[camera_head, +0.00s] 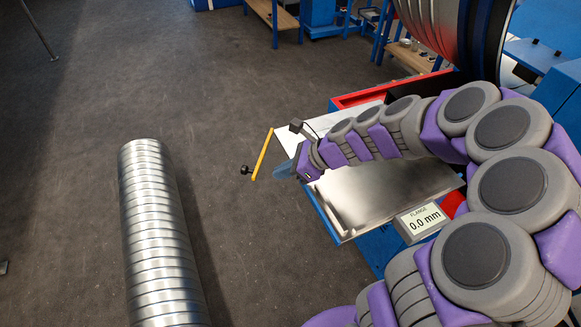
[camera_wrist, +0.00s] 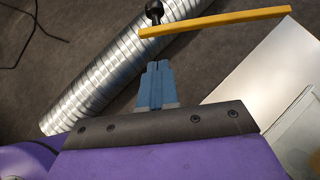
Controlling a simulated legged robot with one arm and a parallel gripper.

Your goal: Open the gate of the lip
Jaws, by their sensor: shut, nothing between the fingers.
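A yellow bar (camera_head: 263,155) with a black knob (camera_head: 245,170) at its near end stands out beyond the left edge of the machine's metal table; it looks like the gate. In the wrist view the yellow bar (camera_wrist: 215,22) runs across the top, with the black knob (camera_wrist: 154,12) at its left end. My gripper (camera_head: 283,171) is just right of the bar. In the wrist view its blue fingers (camera_wrist: 157,68) are together and empty, pointing at the knob end with a gap between. I cannot tell how the bar is attached.
The metal table (camera_head: 375,200) lies under my arm, with a display (camera_head: 420,219) reading "FLANGE 0.0 mm" at its front. A ribbed spiral duct (camera_head: 158,235) is at the left. Open floor (camera_head: 225,225) lies between duct and table. Workbenches stand at the back.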

